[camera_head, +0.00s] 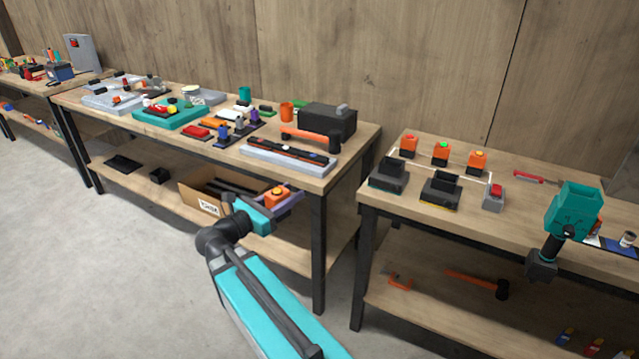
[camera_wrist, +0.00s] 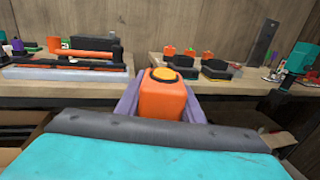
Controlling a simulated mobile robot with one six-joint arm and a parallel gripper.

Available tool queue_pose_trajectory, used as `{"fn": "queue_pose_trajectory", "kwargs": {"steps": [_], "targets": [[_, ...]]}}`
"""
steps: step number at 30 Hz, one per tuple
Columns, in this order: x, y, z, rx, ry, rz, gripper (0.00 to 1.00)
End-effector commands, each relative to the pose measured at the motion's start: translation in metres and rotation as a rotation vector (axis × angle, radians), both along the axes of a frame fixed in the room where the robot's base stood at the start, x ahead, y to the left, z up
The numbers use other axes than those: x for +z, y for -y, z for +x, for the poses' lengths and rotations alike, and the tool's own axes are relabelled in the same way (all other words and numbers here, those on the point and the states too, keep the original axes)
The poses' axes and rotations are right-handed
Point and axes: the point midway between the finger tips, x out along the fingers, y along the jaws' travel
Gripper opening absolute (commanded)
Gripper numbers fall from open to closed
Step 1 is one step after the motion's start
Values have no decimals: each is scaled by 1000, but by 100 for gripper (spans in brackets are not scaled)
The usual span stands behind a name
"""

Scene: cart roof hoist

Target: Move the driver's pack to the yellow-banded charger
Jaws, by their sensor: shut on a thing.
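My gripper (camera_head: 277,198) is in front of the left bench, with purple fingers shut on an orange block with a yellow-orange round top (camera_wrist: 163,98). I cannot tell whether this block is the driver's pack. The yellow-banded charger (camera_head: 440,190) is a dark block on the right bench, well to the right of my gripper. A similar dark charger with a teal band (camera_head: 388,177) stands left of it. The teal driver (camera_head: 574,208) is at the right bench's front, handle down, with a dark foot (camera_head: 541,266). It also shows in the wrist view (camera_wrist: 300,58).
Three orange boxes with red (camera_head: 409,145), green (camera_head: 441,153) and orange (camera_head: 477,161) tops stand behind the chargers. A grey box with a red top (camera_head: 493,198) is to their right. The left bench (camera_head: 350,150) is crowded; a gap separates the benches. The floor (camera_head: 110,270) is clear.

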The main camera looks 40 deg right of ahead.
Motion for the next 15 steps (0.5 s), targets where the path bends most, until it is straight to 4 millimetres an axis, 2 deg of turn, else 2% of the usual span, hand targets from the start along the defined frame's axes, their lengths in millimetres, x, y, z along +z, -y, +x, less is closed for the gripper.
{"fn": "queue_pose_trajectory", "kwargs": {"steps": [1, 6, 15], "targets": [[-5, -16, 5, 35, -3, -2, 3], [-23, -67, 19, 144, -2, -3, 3], [-53, -156, 33, 332, -2, -2, 3]]}}
